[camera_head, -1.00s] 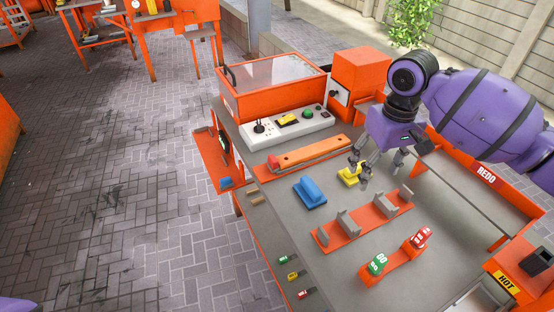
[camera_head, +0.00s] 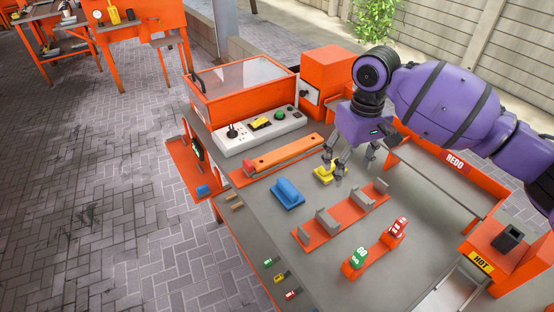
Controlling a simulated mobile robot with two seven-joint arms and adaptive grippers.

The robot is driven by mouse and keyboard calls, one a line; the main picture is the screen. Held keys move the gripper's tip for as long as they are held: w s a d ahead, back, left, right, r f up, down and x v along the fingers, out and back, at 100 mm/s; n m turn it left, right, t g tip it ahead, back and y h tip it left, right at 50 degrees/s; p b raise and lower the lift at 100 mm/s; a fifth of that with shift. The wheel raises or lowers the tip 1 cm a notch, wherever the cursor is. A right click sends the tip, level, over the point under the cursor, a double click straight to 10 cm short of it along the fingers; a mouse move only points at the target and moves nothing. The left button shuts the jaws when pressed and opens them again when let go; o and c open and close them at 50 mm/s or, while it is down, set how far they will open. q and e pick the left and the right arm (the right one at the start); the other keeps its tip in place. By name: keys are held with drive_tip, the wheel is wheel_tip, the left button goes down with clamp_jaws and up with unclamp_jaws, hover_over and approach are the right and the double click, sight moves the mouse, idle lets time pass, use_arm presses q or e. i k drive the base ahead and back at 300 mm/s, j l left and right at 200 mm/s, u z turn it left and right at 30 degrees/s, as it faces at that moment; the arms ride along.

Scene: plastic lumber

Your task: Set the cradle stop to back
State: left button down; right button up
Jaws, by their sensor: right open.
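The cradle (camera_head: 340,222) is an orange strip with grey upright pieces, lying in the middle of the grey bench. I cannot tell which of its pieces is the stop, or how it is set. My right gripper (camera_head: 346,166) is open, with its fingers pointing down, behind the cradle. It is close to a yellow block (camera_head: 324,175); I cannot tell whether a finger touches it. A blue block (camera_head: 287,194) sits left of the cradle. My left gripper is out of view.
A green GO button (camera_head: 358,258) and a red button (camera_head: 397,229) stand in front of the cradle. A long orange bar (camera_head: 285,156) and a white control panel (camera_head: 258,134) lie behind. A REDO tray (camera_head: 455,161) and a HOT box (camera_head: 490,254) are at the right.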

sight(248, 167)
drive_tip(key=k+j, duration=0.2)
drive_tip(key=k, duration=0.3)
drive_tip(key=k+j, duration=0.2)
drive_tip(key=k, duration=0.25)
